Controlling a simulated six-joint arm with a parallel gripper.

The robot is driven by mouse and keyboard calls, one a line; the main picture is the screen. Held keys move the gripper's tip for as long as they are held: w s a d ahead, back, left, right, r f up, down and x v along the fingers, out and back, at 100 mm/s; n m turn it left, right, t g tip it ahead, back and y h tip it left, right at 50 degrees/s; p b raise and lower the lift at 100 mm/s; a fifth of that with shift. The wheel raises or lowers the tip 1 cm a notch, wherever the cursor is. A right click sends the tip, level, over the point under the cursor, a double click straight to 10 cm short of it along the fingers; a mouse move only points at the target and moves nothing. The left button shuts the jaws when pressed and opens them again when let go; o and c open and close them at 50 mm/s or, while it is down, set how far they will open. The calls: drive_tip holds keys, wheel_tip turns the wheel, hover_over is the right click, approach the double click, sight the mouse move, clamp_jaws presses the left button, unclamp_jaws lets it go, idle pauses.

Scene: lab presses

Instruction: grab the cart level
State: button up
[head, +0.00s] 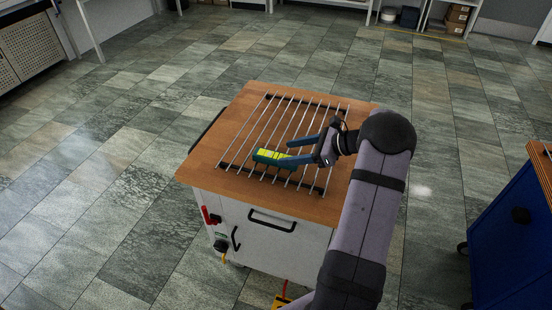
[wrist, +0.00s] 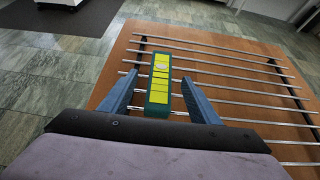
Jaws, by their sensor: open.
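The cart level (head: 272,157) is a small green block with a yellow top. It lies on the metal rods on top of the wooden cart (head: 235,110). My gripper (head: 288,152) is open at the level's right end. In the wrist view the level (wrist: 160,85) lies lengthwise between the two blue fingers of my gripper (wrist: 160,77), with a gap on each side. Its far end reaches beyond the fingertips. I cannot tell how high the fingers are above the rods.
Parallel metal rods (wrist: 225,61) cover much of the wooden top. The cart's white front has a black handle (head: 272,220) and a red lever (head: 207,215). A blue cabinet (head: 510,235) stands at the right. The tiled floor (head: 90,190) to the left is clear.

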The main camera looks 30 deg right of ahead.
sight(276, 156)
drive_tip(key=shift+f+p+x, duration=0.25)
drive_tip(key=shift+p+x, duration=0.8)
drive_tip(key=shift+x, duration=2.2)
drive_tip(key=shift+d, duration=0.2)
drive_tip(key=shift+c, duration=0.7)
drive_tip(key=c, duration=1)
drive_tip(key=shift+c, duration=0.6)
drive_tip(key=shift+r, duration=0.1)
